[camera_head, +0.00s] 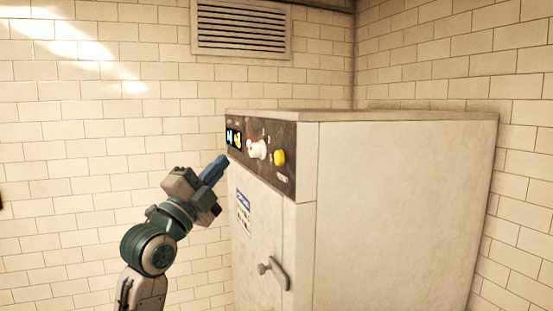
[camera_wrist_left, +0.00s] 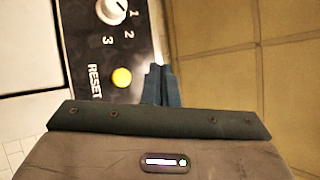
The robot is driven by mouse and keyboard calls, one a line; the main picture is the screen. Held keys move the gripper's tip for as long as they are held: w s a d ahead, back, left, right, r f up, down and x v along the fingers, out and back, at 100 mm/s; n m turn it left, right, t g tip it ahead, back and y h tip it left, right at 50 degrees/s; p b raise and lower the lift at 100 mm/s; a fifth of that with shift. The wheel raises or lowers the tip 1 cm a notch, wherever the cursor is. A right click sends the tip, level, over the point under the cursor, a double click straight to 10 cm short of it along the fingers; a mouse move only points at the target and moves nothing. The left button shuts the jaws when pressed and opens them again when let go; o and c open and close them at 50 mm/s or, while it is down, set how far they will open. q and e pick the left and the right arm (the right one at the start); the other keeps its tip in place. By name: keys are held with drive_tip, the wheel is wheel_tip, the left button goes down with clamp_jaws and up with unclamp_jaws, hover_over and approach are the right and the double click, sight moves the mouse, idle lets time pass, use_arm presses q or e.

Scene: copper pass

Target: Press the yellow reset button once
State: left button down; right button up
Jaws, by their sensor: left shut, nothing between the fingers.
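The yellow reset button (camera_head: 280,157) sits on the dark control panel (camera_head: 288,179) at the top of a pale cabinet's front. In the left wrist view the round yellow button (camera_wrist_left: 122,77) shows beside the word RESET. My left gripper (camera_head: 216,168) is shut and empty, left of the panel in the head view. In the left wrist view its blue fingertips (camera_wrist_left: 160,80) are to the right of the button, apart from it in the picture. How far they stand from the panel's surface is hard to tell. My right gripper is not in view.
A white rotary knob (camera_head: 257,149) with numbers and a small lit display (camera_head: 234,138) are on the same panel. The cabinet (camera_head: 400,200) has a door handle (camera_head: 274,270) below. Tiled walls stand behind, with a vent (camera_head: 241,28) above.

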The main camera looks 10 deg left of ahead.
sight(279, 158)
use_arm(q)
drive_tip(key=w+d, duration=0.5)
drive_tip(key=d, duration=0.2)
drive_tip(key=shift+d, duration=0.15)
drive_tip(key=shift+b, duration=0.3)
idle(1.8)
drive_tip(key=shift+w+d+b, duration=0.2)
drive_tip(key=shift+d+b, duration=0.1)
drive_tip(key=shift+d, duration=0.05)
drive_tip(key=shift+w+d+b, duration=0.2)
drive_tip(key=shift+d+b, duration=0.15)
idle(0.8)
drive_tip(key=shift+s+a, duration=0.5)
drive_tip(key=shift+a, duration=0.25)
